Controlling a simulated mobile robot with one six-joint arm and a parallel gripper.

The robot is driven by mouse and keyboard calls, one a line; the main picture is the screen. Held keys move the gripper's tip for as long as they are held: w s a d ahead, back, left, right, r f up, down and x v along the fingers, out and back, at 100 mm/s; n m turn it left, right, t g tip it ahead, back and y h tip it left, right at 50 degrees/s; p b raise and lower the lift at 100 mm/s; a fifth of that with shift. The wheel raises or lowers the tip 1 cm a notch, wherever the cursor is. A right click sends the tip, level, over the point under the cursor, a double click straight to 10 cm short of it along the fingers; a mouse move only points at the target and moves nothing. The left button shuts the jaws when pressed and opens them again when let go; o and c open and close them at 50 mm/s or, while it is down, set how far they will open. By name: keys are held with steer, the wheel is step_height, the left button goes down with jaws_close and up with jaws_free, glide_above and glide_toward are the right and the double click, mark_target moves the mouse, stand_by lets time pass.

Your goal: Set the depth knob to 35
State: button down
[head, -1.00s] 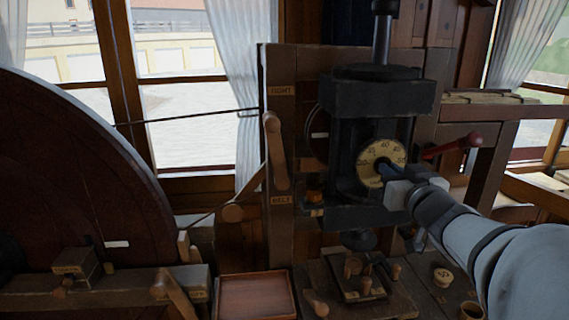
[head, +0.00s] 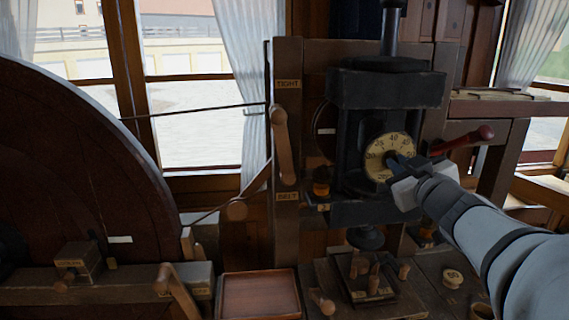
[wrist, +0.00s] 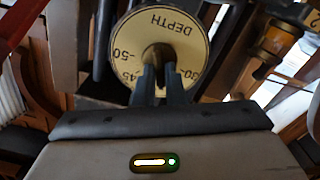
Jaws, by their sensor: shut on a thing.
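The depth knob is a cream dial (head: 394,143) with dark numbers, on the front of the dark metal press. In the wrist view the dial plate (wrist: 180,24) shows the word DEPTH upside down, with 50 and 45 at the left and 30 at the lower right. My gripper (head: 396,166) reaches in from the lower right. Its two fingers (wrist: 161,85) are shut on the small central knob (wrist: 158,55). The fingers hide the lower part of the dial. I cannot make out a pointer or the exact setting.
The red-handled lever (head: 472,138) sticks out just right of the dial, close above my gripper. A wooden lever (head: 283,150) stands left between the TIGHT and BELT labels. Below are an empty wooden tray (head: 258,297) and a peg board (head: 370,285). A large wheel (head: 70,190) fills the left.

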steer(key=shift+f+n+b, duration=0.1)
steer(key=shift+n+b, duration=0.7)
steer(key=shift+n, duration=0.7)
steer(key=c, duration=1.5)
jaws_free()
step_height(320, 180, up, 10)
steer(key=p, duration=0.2)
steer(key=shift+p, duration=0.4)
